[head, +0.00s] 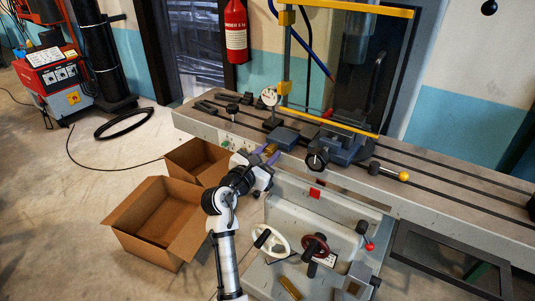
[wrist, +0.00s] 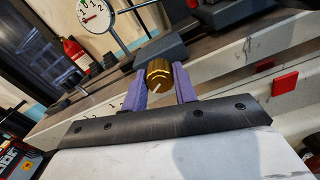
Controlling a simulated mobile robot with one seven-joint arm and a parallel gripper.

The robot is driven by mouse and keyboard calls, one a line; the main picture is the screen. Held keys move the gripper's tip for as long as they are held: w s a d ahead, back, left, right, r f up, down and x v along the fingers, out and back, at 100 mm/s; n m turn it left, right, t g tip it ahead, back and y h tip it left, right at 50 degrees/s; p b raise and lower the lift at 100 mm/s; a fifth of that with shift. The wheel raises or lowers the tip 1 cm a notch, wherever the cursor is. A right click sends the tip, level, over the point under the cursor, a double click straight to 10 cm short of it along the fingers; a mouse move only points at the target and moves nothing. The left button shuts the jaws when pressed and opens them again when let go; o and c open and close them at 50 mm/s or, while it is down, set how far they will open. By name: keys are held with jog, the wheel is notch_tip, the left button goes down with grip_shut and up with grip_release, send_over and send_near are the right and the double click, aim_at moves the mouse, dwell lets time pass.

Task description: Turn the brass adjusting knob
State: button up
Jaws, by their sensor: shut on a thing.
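The brass adjusting knob (wrist: 158,74) is a ribbed golden cylinder with a pale line on its near face. It sits at the front edge of the machine table in the wrist view, and shows small in the head view (head: 269,149). My gripper (wrist: 160,84) has purple fingers, one on each side of the knob, and is shut on it. In the head view my gripper (head: 266,156) reaches the table's front edge from below. The knob's far end is hidden.
A dial gauge (head: 269,97) stands behind the knob, near a dark block (head: 284,137). Cardboard boxes (head: 153,225) stand on the floor to the left. Handwheels (head: 270,240) and a red-tipped lever (head: 368,245) are at the lower right. A yellow frame (head: 330,121) rises above the table.

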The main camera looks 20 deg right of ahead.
jog(key=shift+m, duration=0.4)
jog(key=shift+c, duration=0.2)
jog(key=shift+m, duration=1.1)
jog(key=m, duration=0.3)
jog(key=shift+m, duration=0.4)
jog(key=m+b, duration=0.1)
jog(key=m, duration=0.2)
jog(key=shift+f+m+b, duration=0.1)
jog(key=shift+m+b, duration=0.2)
jog(key=shift+b, duration=0.1)
jog(key=m+b, duration=0.1)
jog(key=m, duration=0.2)
jog(key=shift+b, duration=0.35)
jog(key=m+b, duration=0.3)
jog(key=m, duration=0.3)
jog(key=m+b, duration=0.3)
jog(key=m, duration=0.1)
jog(key=shift+m, duration=0.3)
